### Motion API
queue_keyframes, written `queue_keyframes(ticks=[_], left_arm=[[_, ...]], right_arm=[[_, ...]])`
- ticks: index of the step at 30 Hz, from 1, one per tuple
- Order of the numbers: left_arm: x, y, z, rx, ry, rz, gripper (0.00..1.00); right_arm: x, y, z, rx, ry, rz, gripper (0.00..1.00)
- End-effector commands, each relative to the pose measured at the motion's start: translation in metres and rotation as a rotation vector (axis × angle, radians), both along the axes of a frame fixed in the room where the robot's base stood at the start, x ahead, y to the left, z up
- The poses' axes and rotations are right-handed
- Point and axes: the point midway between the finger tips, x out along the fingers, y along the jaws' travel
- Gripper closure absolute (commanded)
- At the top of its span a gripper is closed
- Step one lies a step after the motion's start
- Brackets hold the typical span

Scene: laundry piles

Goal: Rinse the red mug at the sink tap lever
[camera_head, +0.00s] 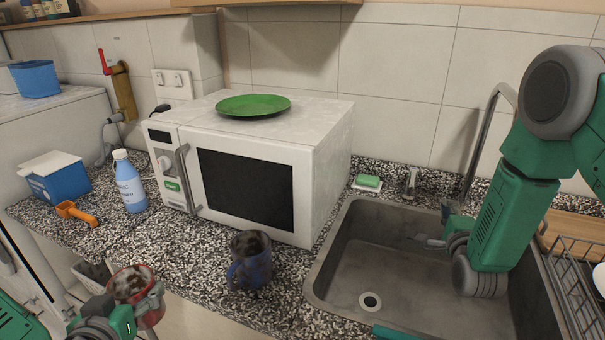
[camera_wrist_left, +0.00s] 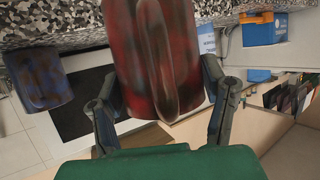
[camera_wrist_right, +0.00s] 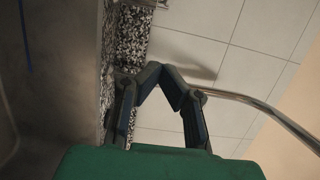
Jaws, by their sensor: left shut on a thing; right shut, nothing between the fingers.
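The red mug (camera_head: 125,283) has dark stains and is at the lower left, in front of the counter edge. My left gripper (camera_head: 140,303) is shut on it; in the left wrist view the mug (camera_wrist_left: 150,60) sits between the fingers, handle facing the camera. My right gripper (camera_head: 428,241) is shut and empty over the sink (camera_head: 395,275). In the right wrist view its fingertips (camera_wrist_right: 163,75) meet. The curved tap spout (camera_head: 484,140) rises behind my right arm. A small metal fitting (camera_head: 411,181), perhaps the tap lever, stands at the sink's back edge.
A stained blue mug (camera_head: 252,262) stands near the counter's front edge. A microwave (camera_head: 330,150) with a green plate (camera_head: 252,105) is behind it. A green sponge (camera_head: 368,181), blue bottle (camera_head: 130,185), orange scoop (camera_head: 75,213) and dish rack (camera_head: 575,280) are around. The sink basin looks empty.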

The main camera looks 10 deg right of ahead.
Motion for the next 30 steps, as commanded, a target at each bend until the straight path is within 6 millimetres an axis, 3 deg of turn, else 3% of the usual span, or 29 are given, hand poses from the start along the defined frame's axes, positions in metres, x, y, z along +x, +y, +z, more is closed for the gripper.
queue_keyframes(ticks=[10,18,30], left_arm=[[0.001,0.001,0.007,-0.001,-0.002,0.0,0.78],[0.001,0.0,0.013,0.0,-0.002,0.0,0.78],[0.001,0.0,0.013,0.0,-0.002,0.001,0.78]], right_arm=[[0.071,-0.02,0.001,-0.004,-0.002,0.003,1.0],[0.086,0.01,0.001,-0.001,0.0,0.002,1.0],[0.088,0.014,0.0,0.0,0.001,0.001,1.0]])
